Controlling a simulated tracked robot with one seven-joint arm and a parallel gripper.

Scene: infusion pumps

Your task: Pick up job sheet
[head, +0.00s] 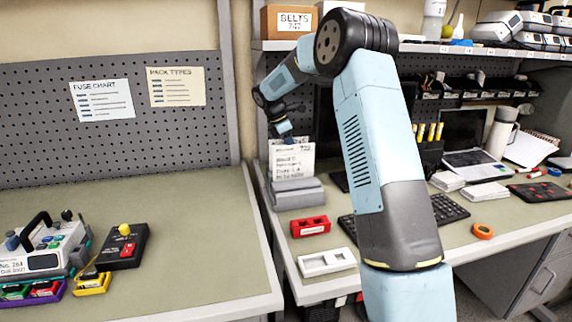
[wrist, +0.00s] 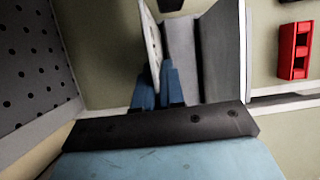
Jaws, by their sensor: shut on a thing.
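The job sheet (head: 292,160) is a white card with dark printed lines, upright at the left end of the right-hand bench. My gripper (head: 285,134) reaches down to its top edge and is shut on it. In the wrist view the sheet (wrist: 151,42) shows nearly edge-on between the blue fingers of my gripper (wrist: 158,82). A grey stepped holder (head: 297,194) is right below the sheet. It also shows beside the sheet in the wrist view (wrist: 221,50). I cannot tell whether the sheet's lower edge is still inside the holder.
A red tray (head: 310,227) and a white tray (head: 327,263) lie in front of the holder. A keyboard (head: 450,209) and a laptop (head: 476,160) are to the right. A pegboard (head: 110,120) stands behind the left bench, which holds a pump (head: 45,250).

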